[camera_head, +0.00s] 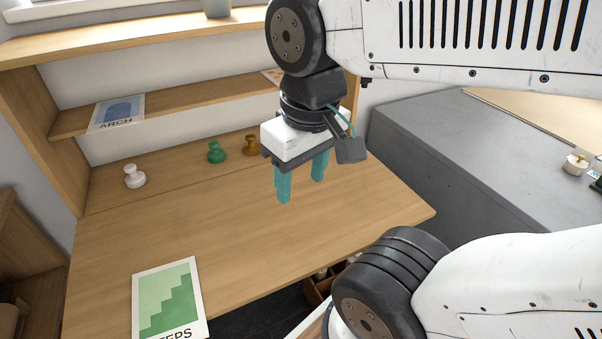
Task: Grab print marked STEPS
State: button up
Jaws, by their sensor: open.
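The print marked STEPS (170,298) lies flat on the wooden desk at the lower left. It is a white sheet with green stair shapes, and its lower edge with part of the word is cut off by the picture's bottom. My gripper (301,188) has teal fingers spread apart with nothing between them. It hangs over the desk, pointing down, to the right of and farther back than the STEPS print.
A print marked ARCH (117,113) lies on the shelf; another sheet there is mostly hidden behind my arm. White (134,176), green (216,152) and brown (251,146) knobbed objects stand at the desk's back. A grey counter (440,150) is at right. The desk's middle is clear.

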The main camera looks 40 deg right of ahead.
aim_at(167, 302)
jog(key=k, duration=0.5)
jog(key=u, duration=1.75)
jog(key=k, duration=1.25)
jog(key=z, duration=1)
jog(key=i, duration=1)
